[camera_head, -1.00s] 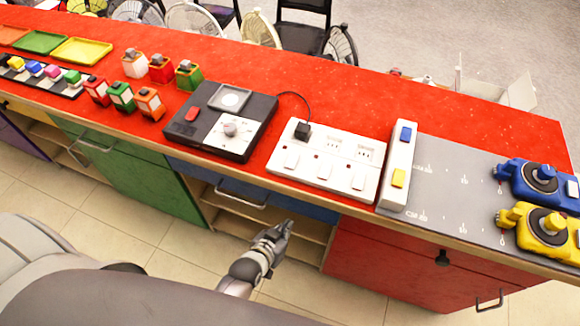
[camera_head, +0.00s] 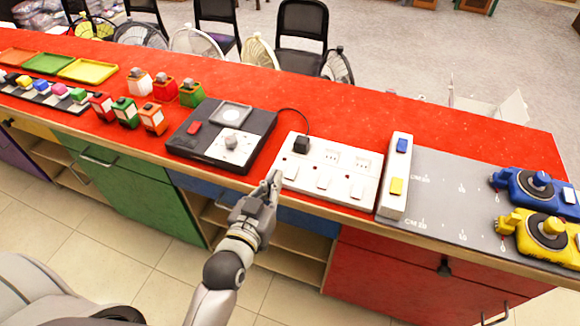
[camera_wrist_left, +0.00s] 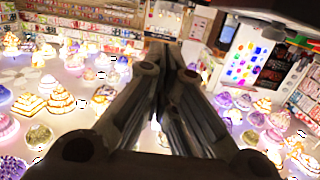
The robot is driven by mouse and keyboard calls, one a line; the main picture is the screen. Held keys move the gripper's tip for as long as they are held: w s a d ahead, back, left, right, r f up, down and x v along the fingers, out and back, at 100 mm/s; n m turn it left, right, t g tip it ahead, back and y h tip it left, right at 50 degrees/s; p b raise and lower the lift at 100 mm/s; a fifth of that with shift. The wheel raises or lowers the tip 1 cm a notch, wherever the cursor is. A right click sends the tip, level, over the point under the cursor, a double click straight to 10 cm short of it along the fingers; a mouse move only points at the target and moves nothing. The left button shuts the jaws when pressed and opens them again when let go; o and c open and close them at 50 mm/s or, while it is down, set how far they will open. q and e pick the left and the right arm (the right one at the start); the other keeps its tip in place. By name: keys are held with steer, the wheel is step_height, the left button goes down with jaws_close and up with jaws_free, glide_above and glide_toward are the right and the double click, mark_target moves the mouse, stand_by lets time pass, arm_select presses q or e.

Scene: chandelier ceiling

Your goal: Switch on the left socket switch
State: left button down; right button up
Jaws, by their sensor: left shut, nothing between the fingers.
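The white socket strip (camera_head: 338,172) lies on the red counter, with a row of white rocker switches along its front. The left switch (camera_head: 290,169) is nearest the black plug (camera_head: 302,145) in the left socket. My left gripper (camera_head: 274,178) is shut and empty, its tips at the strip's front left corner, beside the left switch. I cannot tell whether the tips touch the strip. The shut fingers (camera_wrist_left: 163,65) also show in the left wrist view, where the strip is not seen. My right gripper is not in view.
A black device with a dial (camera_head: 221,135) stands left of the strip, joined to the plug by a cable. A white block with blue and yellow buttons (camera_head: 395,172) stands close on the right. Blue (camera_head: 538,185) and yellow (camera_head: 545,231) devices stand farther right. Red counter behind the strip is clear.

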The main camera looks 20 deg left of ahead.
arm_select(q)
steer(key=shift+w, duration=0.1)
steer(key=p, duration=0.2)
glide_above(290, 174)
steer(key=s, duration=0.1)
steer(key=shift+f, duration=0.45)
steer(key=shift+w+f, duration=0.2)
steer(key=shift+f, duration=0.4)
steer(key=shift+w+f, duration=0.2)
steer(key=shift+f, duration=0.4)
steer(key=shift+w+f, duration=0.1)
steer(key=shift+f, duration=0.85)
